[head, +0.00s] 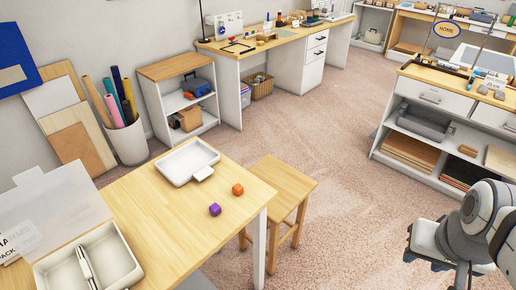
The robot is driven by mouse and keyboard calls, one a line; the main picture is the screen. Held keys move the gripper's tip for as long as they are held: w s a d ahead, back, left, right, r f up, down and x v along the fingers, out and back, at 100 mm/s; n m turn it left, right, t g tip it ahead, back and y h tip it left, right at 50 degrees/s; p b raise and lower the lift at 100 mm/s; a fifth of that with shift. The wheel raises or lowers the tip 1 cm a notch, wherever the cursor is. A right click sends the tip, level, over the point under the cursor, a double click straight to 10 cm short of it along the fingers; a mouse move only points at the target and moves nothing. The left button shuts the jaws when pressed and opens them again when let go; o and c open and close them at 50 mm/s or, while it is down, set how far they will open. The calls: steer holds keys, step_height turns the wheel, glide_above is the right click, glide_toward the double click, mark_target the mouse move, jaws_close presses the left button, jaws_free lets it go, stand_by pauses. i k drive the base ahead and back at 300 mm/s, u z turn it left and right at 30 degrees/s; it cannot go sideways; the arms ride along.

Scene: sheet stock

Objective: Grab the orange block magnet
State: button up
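The orange block magnet (238,189) is a small cube on the light wooden tabletop (165,222), near its right edge. A purple block (215,209) lies a little to its left and nearer to me. My gripper (436,262) shows at the lower right, over the carpet, far to the right of the table and well apart from the orange block. Its dark fingers are small and partly hidden by my arm, so I cannot tell how far apart they are.
On the table stand a white tray (165,171) and an open case (120,250) with a clear lid. A wooden stool (285,185) stands against the table's right side. Carpet (345,200) is open between the stool and the drawer bench (440,125).

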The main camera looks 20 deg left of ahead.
mark_target(238, 189)
steer(key=u, duration=0.7)
steer(key=i, duration=0.85)
steer(key=u, duration=0.5)
steer(key=k, duration=0.9)
steer(key=u, duration=0.15)
steer(key=i, duration=0.95)
steer(key=z, duration=0.05)
